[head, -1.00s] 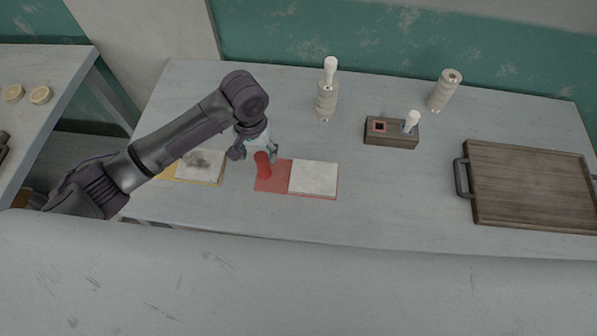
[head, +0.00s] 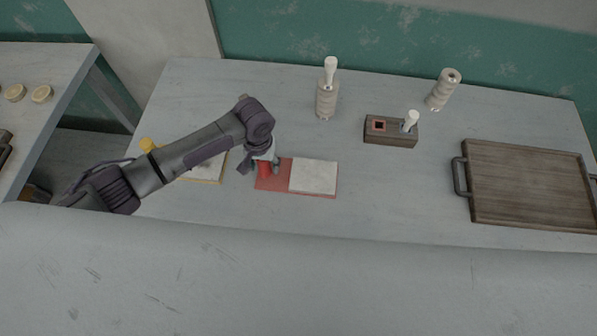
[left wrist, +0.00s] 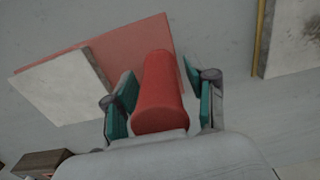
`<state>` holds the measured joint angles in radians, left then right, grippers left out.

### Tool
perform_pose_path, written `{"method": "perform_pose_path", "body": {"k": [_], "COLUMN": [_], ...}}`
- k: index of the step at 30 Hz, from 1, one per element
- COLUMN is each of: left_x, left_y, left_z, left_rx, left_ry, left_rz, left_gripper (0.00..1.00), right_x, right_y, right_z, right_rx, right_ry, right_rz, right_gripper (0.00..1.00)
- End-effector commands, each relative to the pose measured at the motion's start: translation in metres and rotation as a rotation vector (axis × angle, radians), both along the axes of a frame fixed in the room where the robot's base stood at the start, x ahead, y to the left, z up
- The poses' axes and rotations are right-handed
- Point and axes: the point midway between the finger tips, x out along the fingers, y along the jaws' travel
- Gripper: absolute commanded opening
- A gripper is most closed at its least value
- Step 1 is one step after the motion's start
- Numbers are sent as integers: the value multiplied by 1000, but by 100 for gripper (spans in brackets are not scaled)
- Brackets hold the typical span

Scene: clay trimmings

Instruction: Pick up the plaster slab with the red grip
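The white plaster slab (head: 314,176) lies flat on a red board (head: 300,194) near the table's front edge. Its red grip (head: 265,170) stands up at the left part of the board. My left gripper (head: 262,167) is over the red grip from above and hides its upper part. In the left wrist view, the red grip (left wrist: 160,90) is between the two open fingers, with a clear gap on the right side. The white slab (left wrist: 62,85) shows at the left there. My right gripper is not in view.
A second slab (head: 209,175) with a yellow edge and yellow grip (head: 147,144) lies left, partly behind my arm. A wooden block (head: 390,138), bottle-like turned pieces (head: 326,100) (head: 442,90) and a wooden tray (head: 530,185) stand to the right.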

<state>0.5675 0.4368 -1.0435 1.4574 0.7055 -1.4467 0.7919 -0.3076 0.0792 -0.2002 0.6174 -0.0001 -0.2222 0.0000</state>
Motion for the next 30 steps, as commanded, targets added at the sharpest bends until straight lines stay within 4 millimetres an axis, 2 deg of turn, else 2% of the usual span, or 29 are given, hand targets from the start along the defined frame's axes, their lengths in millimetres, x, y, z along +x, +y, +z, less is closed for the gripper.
{"method": "perform_pose_path", "body": {"k": [1, 9, 23, 26, 30], "left_x": [0, 0, 1, 1, 2], "left_y": [0, 0, -1, -1, -1], "left_z": [0, 0, 8, 18, 42], "left_rx": [0, 0, -3, -4, -4], "left_ry": [0, 0, -3, -4, -6], "left_rz": [0, 0, 0, -1, -1], "left_gripper": [43, 0, 0, 0, 0], "right_x": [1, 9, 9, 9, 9], "right_y": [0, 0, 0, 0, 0], "right_z": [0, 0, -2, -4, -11], "right_rx": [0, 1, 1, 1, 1], "right_ry": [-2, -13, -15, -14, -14], "right_rz": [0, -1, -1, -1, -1], "right_gripper": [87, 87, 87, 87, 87]}}
